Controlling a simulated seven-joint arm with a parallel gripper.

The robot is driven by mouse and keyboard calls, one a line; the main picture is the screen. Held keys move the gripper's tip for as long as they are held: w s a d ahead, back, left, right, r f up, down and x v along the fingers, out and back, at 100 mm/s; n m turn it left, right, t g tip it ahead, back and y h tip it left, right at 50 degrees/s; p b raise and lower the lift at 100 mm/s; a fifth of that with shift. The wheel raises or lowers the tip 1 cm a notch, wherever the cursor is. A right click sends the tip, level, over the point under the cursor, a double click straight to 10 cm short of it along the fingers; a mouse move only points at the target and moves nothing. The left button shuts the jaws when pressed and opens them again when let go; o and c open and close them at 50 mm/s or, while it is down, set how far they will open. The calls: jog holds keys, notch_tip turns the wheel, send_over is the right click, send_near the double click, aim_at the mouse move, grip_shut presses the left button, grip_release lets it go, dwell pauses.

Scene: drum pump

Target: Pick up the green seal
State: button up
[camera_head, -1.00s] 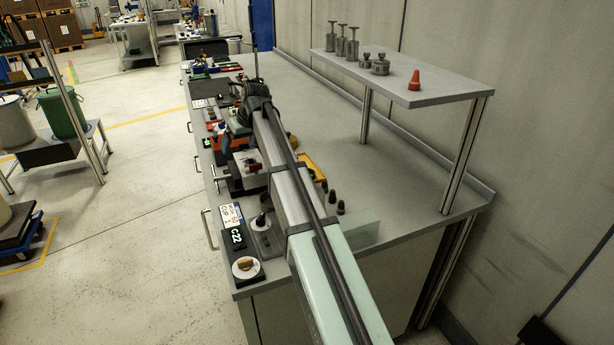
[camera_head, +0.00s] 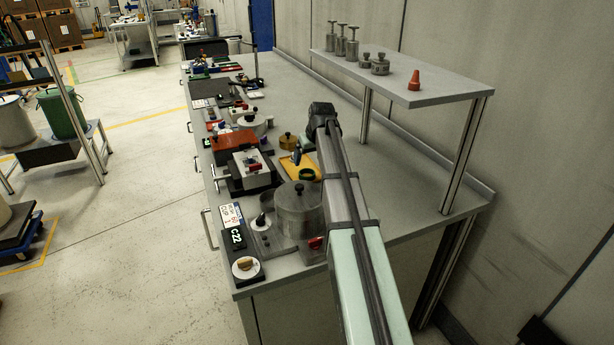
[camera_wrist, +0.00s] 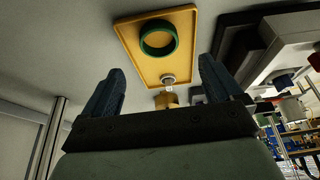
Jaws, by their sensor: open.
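The green seal (camera_wrist: 143,41) is a ring lying flat on a yellow tray (camera_wrist: 184,15) in the wrist view. In the head view the green seal (camera_head: 306,180) shows at the near part of the yellow tray (camera_head: 287,172), just left of my arm. My gripper (camera_wrist: 161,66) is open, with two dark blue fingers spread wide and nothing between them. The seal appears beyond the fingertips, apart from them. In the head view my arm hides most of my gripper.
A brass-coloured pot (camera_head: 288,141) stands beyond the tray. A large grey lidded drum (camera_head: 297,213) stands on the near side, close to my arm.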

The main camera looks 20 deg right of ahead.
aim_at(307, 170)
jog(key=shift+x, duration=4.15)
jog(key=shift+c, duration=0.2)
jog(key=c, duration=1.1)
